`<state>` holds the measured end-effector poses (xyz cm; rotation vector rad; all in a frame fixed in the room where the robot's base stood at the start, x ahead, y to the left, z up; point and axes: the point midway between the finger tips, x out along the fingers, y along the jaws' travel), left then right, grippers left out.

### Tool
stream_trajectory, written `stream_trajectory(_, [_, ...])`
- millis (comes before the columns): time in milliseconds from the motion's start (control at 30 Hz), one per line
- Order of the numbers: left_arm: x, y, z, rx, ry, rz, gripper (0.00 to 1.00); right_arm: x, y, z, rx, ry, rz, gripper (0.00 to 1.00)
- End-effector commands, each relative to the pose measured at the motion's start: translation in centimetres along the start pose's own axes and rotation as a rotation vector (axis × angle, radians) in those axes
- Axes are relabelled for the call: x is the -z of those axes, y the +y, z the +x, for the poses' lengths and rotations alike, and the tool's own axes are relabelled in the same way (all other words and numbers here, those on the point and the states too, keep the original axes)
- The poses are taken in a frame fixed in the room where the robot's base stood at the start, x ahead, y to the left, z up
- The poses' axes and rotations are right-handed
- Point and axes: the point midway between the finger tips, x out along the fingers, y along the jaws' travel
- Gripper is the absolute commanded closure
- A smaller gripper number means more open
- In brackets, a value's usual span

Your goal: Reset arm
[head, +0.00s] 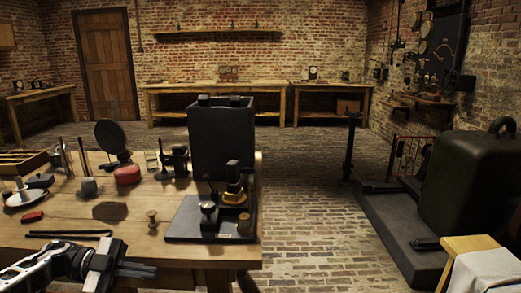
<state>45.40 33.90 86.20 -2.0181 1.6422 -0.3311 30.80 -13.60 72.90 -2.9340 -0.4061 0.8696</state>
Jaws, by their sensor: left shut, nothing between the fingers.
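My left gripper (150,270) comes in from the lower left, at the near edge of the wooden table (130,247). Its fingers point right and are shut with nothing between them. They are apart from the things on the table. A tall dark square jar (221,140) stands at the table's right end, with two dark knobs on its top. In front of it is a dark base board (185,222) bearing posts and a brass-and-black piece (234,190). My right gripper is not in view.
A dark rod (70,234), a red block (32,217), a brass knob (152,218) and a red-based round-disc stand (127,174) are on the table. A big dark weight (468,185) stands on a platform at right. Brick floor (310,220) between is clear.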

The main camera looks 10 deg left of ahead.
Motion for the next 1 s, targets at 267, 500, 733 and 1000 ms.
stream_trajectory(267, [-0.9, 5.3, 15.2, 0.539, 0.018, -0.143, 1.00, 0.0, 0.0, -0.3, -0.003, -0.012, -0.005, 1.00])
stream_trajectory(500, [-0.9, 13.0, 18.2, 0.886, -0.305, -0.572, 1.00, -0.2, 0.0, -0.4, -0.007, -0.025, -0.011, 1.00])
stream_trajectory(733, [0.5, 20.5, 17.6, 0.905, -0.577, -0.908, 1.00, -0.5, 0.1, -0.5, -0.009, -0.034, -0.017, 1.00])
stream_trajectory(1000, [1.0, 22.2, 17.5, 0.886, -0.632, -0.978, 1.00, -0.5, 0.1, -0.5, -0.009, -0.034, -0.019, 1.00])
